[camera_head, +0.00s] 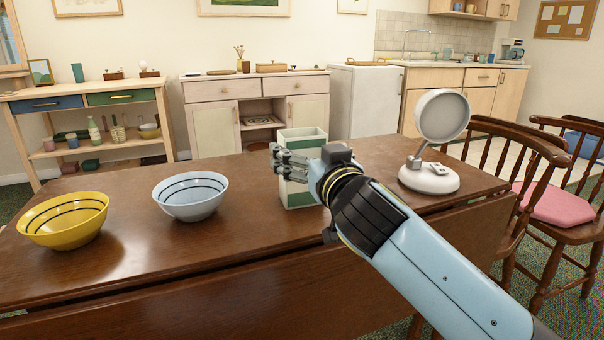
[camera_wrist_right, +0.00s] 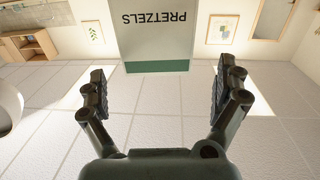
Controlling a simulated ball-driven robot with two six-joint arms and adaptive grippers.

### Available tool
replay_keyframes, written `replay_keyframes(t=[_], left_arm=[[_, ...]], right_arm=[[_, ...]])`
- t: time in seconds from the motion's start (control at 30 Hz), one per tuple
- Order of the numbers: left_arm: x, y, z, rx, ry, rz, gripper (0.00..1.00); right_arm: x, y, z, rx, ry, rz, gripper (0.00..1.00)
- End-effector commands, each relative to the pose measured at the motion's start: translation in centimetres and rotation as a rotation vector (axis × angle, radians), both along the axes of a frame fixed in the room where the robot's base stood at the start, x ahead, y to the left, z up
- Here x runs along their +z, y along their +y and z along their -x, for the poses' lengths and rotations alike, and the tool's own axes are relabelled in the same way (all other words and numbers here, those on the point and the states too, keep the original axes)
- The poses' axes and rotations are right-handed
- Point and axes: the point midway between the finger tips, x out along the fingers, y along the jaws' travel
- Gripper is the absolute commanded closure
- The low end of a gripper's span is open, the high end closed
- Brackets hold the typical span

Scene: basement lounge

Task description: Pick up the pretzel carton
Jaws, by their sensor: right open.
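The pretzel carton (camera_head: 299,196) stands upright on the brown table (camera_head: 130,257), white and green. My right gripper (camera_head: 278,162) crosses its middle in the head view and hides part of it. In the right wrist view, the carton (camera_wrist_right: 155,45) appears inverted at the top, with "PRETZELS" on its white face above a green band. The open fingers of my right gripper (camera_wrist_right: 160,80) show on either side below it, with gaps beside the carton. Nothing is held. My left gripper is not in view.
A light blue bowl (camera_head: 190,200) and a yellow bowl (camera_head: 64,225) stand left of the carton. A white lamp with a round head (camera_head: 430,178) stands to the right. Wooden chairs (camera_head: 530,165) are at the right end. The table between bowl and carton is clear.

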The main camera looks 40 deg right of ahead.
Motion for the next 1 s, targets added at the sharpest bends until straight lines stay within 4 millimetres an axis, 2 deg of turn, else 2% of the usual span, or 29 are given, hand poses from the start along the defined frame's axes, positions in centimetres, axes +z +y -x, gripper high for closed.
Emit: replay_keyframes(t=[0.3,0.5,0.8,1.0], left_arm=[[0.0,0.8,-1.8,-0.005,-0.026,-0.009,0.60],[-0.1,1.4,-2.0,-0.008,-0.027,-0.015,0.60],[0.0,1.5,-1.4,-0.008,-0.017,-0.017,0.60],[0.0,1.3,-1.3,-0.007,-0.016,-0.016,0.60]], right_arm=[[0.1,-1.3,-3.2,-0.001,0.002,0.002,0.00],[0.0,-2.3,-6.0,-0.002,0.003,0.001,0.00],[0.0,-2.5,-6.5,-0.001,0.004,-0.001,0.00],[0.0,-2.5,-6.5,-0.001,0.004,-0.001,0.26]])
